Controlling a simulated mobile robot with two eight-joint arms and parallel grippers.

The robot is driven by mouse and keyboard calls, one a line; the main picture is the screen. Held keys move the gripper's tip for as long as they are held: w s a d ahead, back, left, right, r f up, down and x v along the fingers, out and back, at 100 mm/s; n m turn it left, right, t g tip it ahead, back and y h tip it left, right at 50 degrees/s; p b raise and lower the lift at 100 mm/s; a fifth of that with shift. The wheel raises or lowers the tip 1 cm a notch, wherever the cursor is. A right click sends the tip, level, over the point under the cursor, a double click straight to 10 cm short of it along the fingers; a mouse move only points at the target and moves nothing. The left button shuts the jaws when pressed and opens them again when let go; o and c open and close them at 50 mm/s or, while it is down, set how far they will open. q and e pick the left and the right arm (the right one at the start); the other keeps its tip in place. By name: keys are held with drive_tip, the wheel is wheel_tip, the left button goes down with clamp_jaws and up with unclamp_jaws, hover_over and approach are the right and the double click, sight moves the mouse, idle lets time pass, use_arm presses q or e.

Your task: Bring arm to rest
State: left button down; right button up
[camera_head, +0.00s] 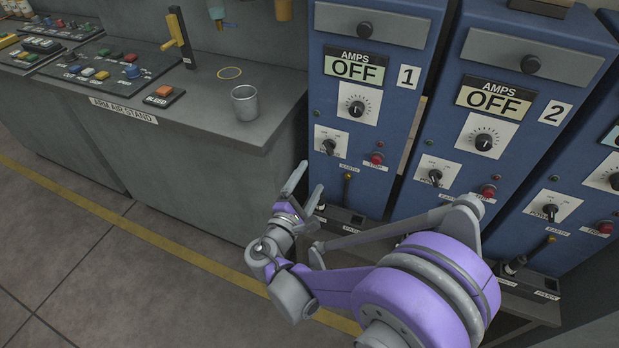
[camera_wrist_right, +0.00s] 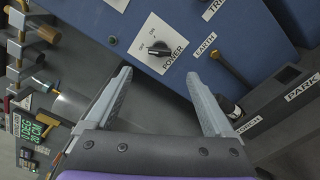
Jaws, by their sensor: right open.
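My right arm, purple and grey, reaches in from the lower right in the head view. Its gripper (camera_head: 304,189) is open and empty, in front of the lower part of the blue cabinet marked 1 (camera_head: 395,115). In the right wrist view the two grey fingers of the right gripper (camera_wrist_right: 163,95) stand wide apart with nothing between them. Beyond them are the cabinet's power knob (camera_wrist_right: 159,52) and a lever by the EARTH label (camera_wrist_right: 236,70). My left gripper is not in view.
A second blue cabinet marked 2 (camera_head: 533,110) stands to the right; both displays read OFF. A grey bench (camera_head: 200,110) on the left carries a metal cup (camera_head: 245,103), a yellow ring (camera_head: 229,73) and a yellow lever (camera_head: 181,38). The floor at lower left is clear.

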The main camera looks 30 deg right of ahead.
drive_tip(key=s+d+f+m+g+y, duration=0.2)
drive_tip(key=s+f+m+g, duration=0.1)
drive_tip(key=s, duration=0.2)
drive_tip(key=s+d+f+m+g+y, duration=0.2)
drive_tip(key=s+m+y, duration=0.1)
drive_tip(key=s, duration=0.3)
drive_tip(key=s+a+f+m+g+y, duration=0.2)
drive_tip(key=s+a+f+m+y, duration=0.2)
drive_tip(key=s+a+m+y, duration=0.65)
use_arm(q)
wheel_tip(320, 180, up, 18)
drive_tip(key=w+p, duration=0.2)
drive_tip(key=p, duration=1.3)
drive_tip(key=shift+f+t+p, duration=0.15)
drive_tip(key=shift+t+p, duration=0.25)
use_arm(e)
wheel_tip(320, 180, up, 18)
drive_tip(key=n+h, duration=0.2)
drive_tip(key=shift+t, duration=0.3)
